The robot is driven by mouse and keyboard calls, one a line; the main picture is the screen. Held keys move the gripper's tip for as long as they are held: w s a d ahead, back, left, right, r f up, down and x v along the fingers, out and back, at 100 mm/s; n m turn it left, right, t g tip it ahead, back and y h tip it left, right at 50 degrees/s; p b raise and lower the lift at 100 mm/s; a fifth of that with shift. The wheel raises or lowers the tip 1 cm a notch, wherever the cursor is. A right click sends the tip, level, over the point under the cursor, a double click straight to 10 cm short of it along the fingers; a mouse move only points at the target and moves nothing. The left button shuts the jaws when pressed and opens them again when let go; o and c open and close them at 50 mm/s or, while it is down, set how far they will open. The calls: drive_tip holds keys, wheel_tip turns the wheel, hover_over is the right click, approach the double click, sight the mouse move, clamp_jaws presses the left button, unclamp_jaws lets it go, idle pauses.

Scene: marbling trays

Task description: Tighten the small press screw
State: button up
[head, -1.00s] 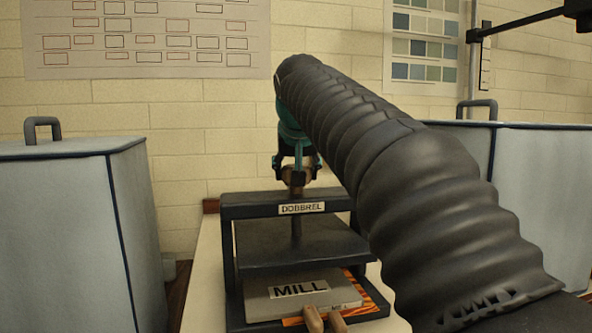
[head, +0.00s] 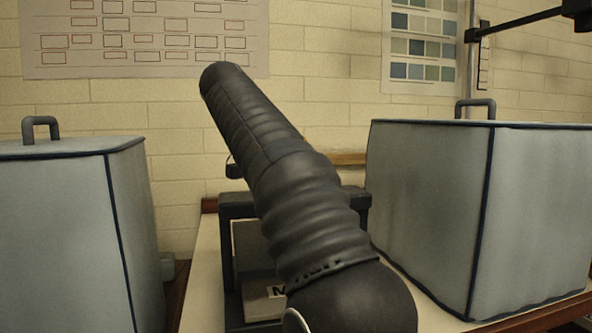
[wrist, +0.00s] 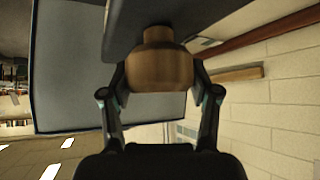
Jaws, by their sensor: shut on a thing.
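The small press (head: 238,206), a dark frame, stands on the table in the head view, mostly covered by my arm. The screw's wooden knob (wrist: 160,62) shows large in the wrist view, right against a dark beam of the press. My gripper (wrist: 160,78) is shut on this knob, one finger on each side. In the head view the knob and nearly all of my gripper are hidden behind my arm. A pale block (head: 262,300) with a mostly covered label lies low in the press.
A grey lidded box (head: 60,230) stands left of the table and another grey box (head: 430,210) stands at the right. The pale table (head: 203,270) has a narrow clear strip left of the press. A brick wall is behind, with a wooden bar (wrist: 235,73) in front of it.

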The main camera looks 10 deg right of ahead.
drive_tip(key=shift+f+m+g+h, duration=0.1)
drive_tip(key=shift+m+g+h, duration=0.2)
drive_tip(key=shift+m+g, duration=0.45)
drive_tip(key=shift+m, duration=0.25)
drive_tip(key=o, duration=1.2)
